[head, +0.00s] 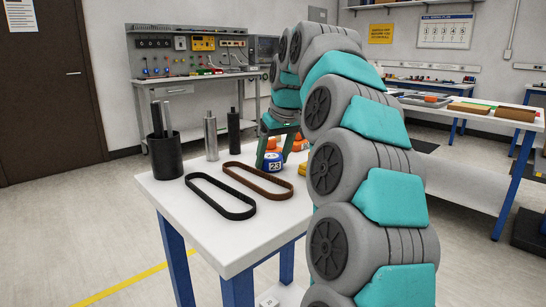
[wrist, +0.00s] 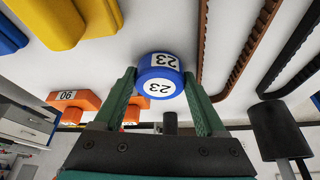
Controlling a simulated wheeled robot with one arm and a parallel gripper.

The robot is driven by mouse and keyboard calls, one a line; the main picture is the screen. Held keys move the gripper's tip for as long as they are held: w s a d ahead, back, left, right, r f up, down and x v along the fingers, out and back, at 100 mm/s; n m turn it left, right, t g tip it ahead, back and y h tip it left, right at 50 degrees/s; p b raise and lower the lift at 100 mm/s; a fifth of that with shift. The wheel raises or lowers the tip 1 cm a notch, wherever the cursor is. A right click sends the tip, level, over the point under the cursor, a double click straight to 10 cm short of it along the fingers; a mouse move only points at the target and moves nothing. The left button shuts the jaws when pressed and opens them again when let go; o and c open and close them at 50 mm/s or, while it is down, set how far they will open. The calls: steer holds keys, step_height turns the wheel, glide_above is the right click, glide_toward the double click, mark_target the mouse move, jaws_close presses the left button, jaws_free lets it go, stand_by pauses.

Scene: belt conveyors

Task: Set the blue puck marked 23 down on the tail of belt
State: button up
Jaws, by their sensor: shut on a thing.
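The blue puck (head: 274,163) has a white label marked 23 on its top and side. It also shows in the wrist view (wrist: 160,77). My gripper (wrist: 161,82) has its two green fingers closed on either side of the puck. In the head view the puck is low over the white table, right of the belts; whether it touches the tabletop I cannot tell. A brown belt loop (head: 262,175) lies just left of the puck, and a black belt loop (head: 230,190) lies further left. Both lie apart from the puck. Neither shows a marked tail.
The white table (head: 170,190) carries a black cup (head: 165,157) holding rods, a silver cylinder (head: 211,138) and a black cylinder (head: 233,128) behind the belts. Orange pieces (wrist: 72,99) and a yellow block (wrist: 45,20) stand near the puck. My arm hides the table's right part.

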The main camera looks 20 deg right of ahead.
steer(key=shift+f, duration=0.15)
steer(key=o, duration=1.1)
steer(key=shift+o, duration=0.2)
